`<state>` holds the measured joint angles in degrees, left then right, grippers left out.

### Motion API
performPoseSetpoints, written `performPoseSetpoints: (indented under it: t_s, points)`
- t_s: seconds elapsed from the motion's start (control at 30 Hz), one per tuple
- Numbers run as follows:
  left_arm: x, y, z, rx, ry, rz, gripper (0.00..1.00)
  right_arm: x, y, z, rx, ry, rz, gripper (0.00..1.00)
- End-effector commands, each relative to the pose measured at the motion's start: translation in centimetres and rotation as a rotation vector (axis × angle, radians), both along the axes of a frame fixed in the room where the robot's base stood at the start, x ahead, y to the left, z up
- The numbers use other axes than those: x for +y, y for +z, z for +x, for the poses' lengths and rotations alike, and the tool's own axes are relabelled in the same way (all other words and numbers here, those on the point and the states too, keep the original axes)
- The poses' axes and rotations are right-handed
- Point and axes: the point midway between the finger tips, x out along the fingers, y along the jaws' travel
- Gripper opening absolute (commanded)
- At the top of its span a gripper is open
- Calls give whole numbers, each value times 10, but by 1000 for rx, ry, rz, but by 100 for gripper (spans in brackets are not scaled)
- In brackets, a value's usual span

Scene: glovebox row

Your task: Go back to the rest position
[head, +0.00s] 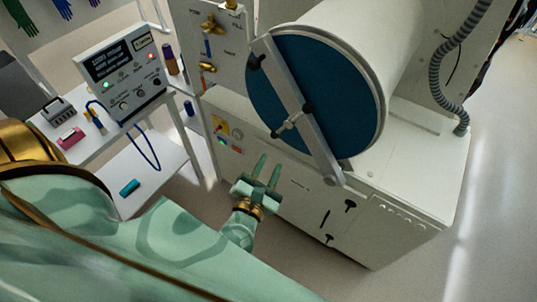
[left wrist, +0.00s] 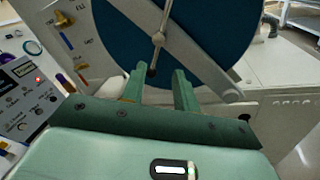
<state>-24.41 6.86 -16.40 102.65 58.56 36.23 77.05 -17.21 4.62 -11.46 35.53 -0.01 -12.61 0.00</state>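My left gripper (head: 266,172) is in front of the glovebox cabinet, below the round blue door (head: 283,88). Its two green fingers stand apart with nothing between them. In the left wrist view the same gripper (left wrist: 160,80) is open, pointing toward the blue door (left wrist: 125,45). A grey bar (head: 300,118) with a small central handle crosses the door; the bar also shows in the left wrist view (left wrist: 200,62). From these views I cannot tell whether the fingers touch anything. My right gripper is in neither view.
A white side table (head: 90,150) at left carries a control box (head: 122,72), a pink item (head: 70,138) and a teal item (head: 129,187). A ribbed grey hose (head: 456,50) hangs at right. The floor (head: 490,200) at right is clear.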

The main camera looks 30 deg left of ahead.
Motion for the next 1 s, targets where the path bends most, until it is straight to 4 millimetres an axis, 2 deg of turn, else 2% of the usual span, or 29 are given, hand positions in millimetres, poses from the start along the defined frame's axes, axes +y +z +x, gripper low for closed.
performPoseSetpoints:
  t_s: [0.7,0.77,0.83,0.87,0.9,0.97,1.0]
  points:
    - [0,0,1,1,0,3,30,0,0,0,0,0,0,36]
    - [0,0,1,5,-2,27,30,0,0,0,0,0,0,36]
    - [-6,-1,2,28,-32,136,30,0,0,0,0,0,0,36]
    - [-11,-4,1,47,-62,231,30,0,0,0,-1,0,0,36]
    - [-20,-21,-1,99,-123,410,30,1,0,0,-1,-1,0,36]
    - [-33,-65,-13,201,-251,738,30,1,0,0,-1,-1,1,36]
    - [-39,-101,-23,259,-339,931,30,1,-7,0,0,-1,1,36]
